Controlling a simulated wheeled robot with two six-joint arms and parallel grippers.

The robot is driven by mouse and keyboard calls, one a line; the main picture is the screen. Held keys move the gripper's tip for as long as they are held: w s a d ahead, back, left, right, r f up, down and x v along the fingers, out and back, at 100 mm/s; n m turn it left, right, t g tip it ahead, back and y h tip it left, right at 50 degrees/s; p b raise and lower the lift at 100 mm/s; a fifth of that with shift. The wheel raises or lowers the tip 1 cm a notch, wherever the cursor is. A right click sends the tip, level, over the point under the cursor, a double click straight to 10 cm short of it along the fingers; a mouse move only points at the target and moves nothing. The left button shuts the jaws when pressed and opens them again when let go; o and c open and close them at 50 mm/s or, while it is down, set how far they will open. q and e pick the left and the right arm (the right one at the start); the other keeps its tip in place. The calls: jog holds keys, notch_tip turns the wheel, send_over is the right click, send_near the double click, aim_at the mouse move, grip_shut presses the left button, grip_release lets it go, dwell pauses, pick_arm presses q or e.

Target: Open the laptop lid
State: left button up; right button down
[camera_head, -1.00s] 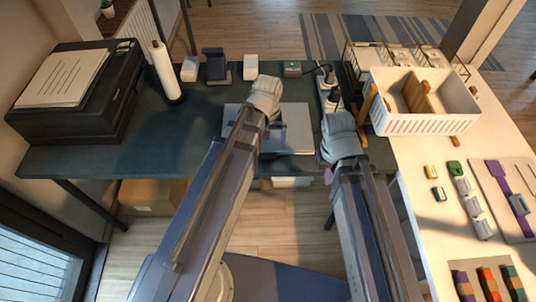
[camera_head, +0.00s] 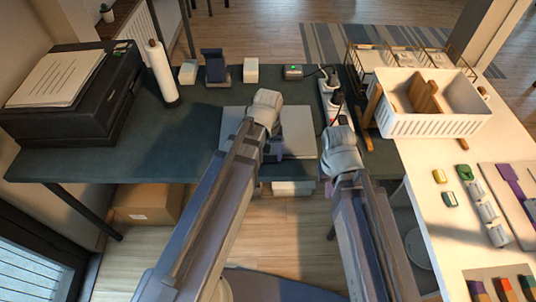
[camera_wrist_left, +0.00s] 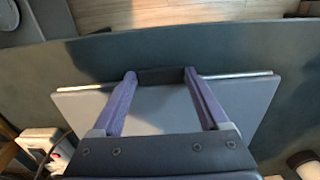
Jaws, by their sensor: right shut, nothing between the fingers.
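The laptop (camera_head: 298,137) is a flat grey slab lying closed on the dark green desk. It also shows in the left wrist view (camera_wrist_left: 240,98), with its pale edge toward the desk's edge. My left gripper (camera_wrist_left: 160,74) is over the laptop, its two purple fingers apart, with the tips around the middle of that edge. A dark strip shows between the tips; I cannot tell whether it is part of the laptop or shadow, or whether the fingers touch the lid. My right gripper (camera_head: 329,187) is at the desk's front edge, right of the laptop, mostly hidden by its wrist.
A black printer (camera_head: 72,125) and a paper roll (camera_head: 160,72) stand at left. A phone stand (camera_head: 214,67) and small boxes line the back. A power strip (camera_head: 333,100) lies right of the laptop. A white basket (camera_head: 437,126) stands at right. The desk's left-middle is clear.

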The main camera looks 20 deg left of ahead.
pick_arm(q)
grip_shut()
dwell(0.4)
jog(key=shift+r, duration=0.1)
jog(key=r+p, duration=0.2)
jog(key=w+r+p, duration=0.1)
jog(key=r+p, duration=0.2)
jog(key=w+r+p, duration=0.1)
jog(key=r+p, duration=0.1)
jog(key=p, duration=0.1)
jog(key=shift+w+a+r, duration=0.1)
jog(key=shift+a+r, duration=0.15)
jog(key=shift+r, duration=0.15)
jog(key=w+a+r+p, duration=0.4)
jog(key=w+r+p, duration=0.9)
jog(key=w, duration=0.2)
jog(key=shift+a, duration=0.2)
jog(key=shift+s+f, duration=0.1)
